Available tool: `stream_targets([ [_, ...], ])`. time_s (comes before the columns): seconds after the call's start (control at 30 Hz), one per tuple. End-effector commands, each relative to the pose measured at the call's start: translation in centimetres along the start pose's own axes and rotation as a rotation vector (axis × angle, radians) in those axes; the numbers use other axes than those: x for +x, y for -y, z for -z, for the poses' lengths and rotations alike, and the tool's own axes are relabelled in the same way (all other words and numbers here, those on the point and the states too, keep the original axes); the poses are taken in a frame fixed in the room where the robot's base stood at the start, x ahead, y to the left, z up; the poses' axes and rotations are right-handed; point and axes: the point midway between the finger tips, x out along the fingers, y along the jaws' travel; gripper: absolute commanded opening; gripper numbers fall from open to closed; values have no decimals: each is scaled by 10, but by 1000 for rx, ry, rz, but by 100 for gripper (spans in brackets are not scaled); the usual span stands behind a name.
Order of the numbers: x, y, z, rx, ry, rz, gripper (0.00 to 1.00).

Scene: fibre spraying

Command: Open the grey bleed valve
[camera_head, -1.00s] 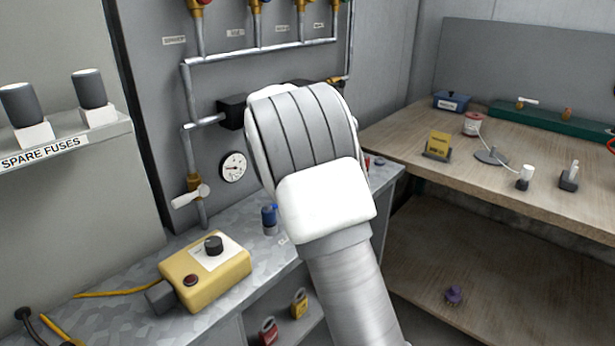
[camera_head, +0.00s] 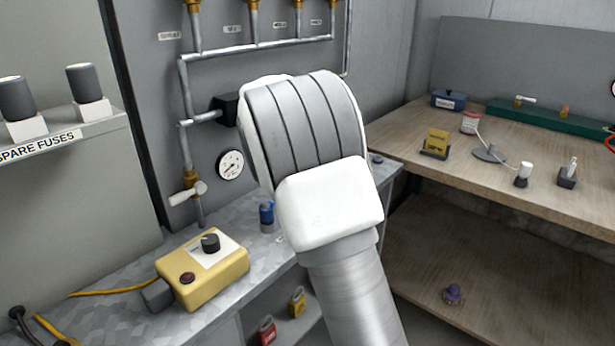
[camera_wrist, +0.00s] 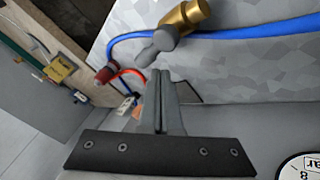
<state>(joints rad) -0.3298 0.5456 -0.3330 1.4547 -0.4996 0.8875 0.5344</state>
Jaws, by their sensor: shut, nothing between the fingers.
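In the wrist view, a brass valve body (camera_wrist: 186,17) with a grey lever (camera_wrist: 156,44) sits on a blue hose, over the mottled metal bench top. It looks like the grey bleed valve. My gripper (camera_wrist: 160,74) is shut and empty, with its fingertips just below the lever in the picture. I cannot tell whether they touch it. In the head view my arm hides this valve and my gripper. Another brass valve with a pale lever (camera_head: 187,193) shows there on the pipe at the left.
A gauge (camera_head: 230,164) is on the panel, and its edge shows in the wrist view (camera_wrist: 301,170). A yellow control box (camera_head: 203,270) and a blue-topped object (camera_head: 267,214) stand on the metal bench. A wooden workbench (camera_head: 420,166) stands to the right.

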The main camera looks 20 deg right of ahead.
Motion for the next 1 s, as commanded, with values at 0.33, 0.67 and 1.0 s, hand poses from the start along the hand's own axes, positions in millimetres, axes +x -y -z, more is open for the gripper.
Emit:
stream_targets([
  [0.33, -85, -1, 2, -1, -4, 4, 0],
  [0.67, -148, 0, 1, -1, -2, 1, 0],
  [1.0, -162, 0, 0, 0, 0, -1, 0],
])
